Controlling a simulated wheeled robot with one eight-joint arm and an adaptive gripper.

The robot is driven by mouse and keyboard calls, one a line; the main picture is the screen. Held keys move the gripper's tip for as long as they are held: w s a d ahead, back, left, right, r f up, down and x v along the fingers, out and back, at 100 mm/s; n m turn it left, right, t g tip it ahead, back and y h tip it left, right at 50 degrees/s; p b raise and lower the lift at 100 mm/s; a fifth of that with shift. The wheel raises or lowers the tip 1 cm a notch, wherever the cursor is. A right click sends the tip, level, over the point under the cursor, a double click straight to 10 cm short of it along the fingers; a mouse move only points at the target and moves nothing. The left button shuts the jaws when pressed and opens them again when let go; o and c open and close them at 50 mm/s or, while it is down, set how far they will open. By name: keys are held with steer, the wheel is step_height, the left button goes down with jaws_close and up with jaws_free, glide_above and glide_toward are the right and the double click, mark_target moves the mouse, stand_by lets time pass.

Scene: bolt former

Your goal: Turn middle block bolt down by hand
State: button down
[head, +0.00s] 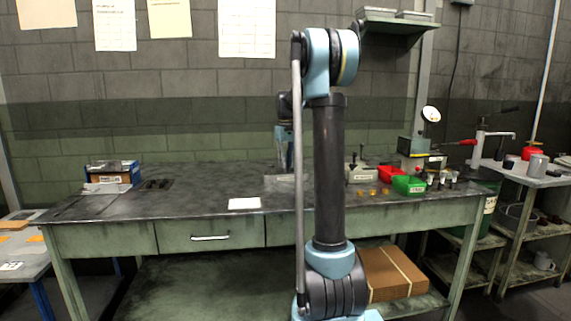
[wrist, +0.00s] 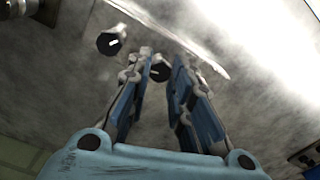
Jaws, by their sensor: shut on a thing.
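In the wrist view, my gripper (wrist: 160,68) has its two blue fingers closed in on a dark bolt head (wrist: 159,73), which shows between the fingertips. The fingers hide part of this bolt. A second dark bolt head (wrist: 110,43) with a small white mark stands to the left, apart from the fingers. Both are by a pale metal block edge (wrist: 165,32). In the head view, my gripper (head: 284,160) reaches down to the workbench behind my arm, which hides most of the work there.
The long workbench (head: 180,205) carries a blue-and-brown box (head: 112,174) at left and a white sheet (head: 244,204) in front. The bench's left middle is mostly clear.

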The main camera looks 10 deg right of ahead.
steer(key=m, duration=0.5)
steer(key=shift+m, duration=0.3)
steer(key=m, duration=0.5)
steer(key=shift+m, duration=0.4)
steer(key=c, duration=1.4)
jaws_free()
steer(key=shift+c, duration=0.2)
steer(key=shift+r, duration=0.1)
step_height(320, 180, up, 12)
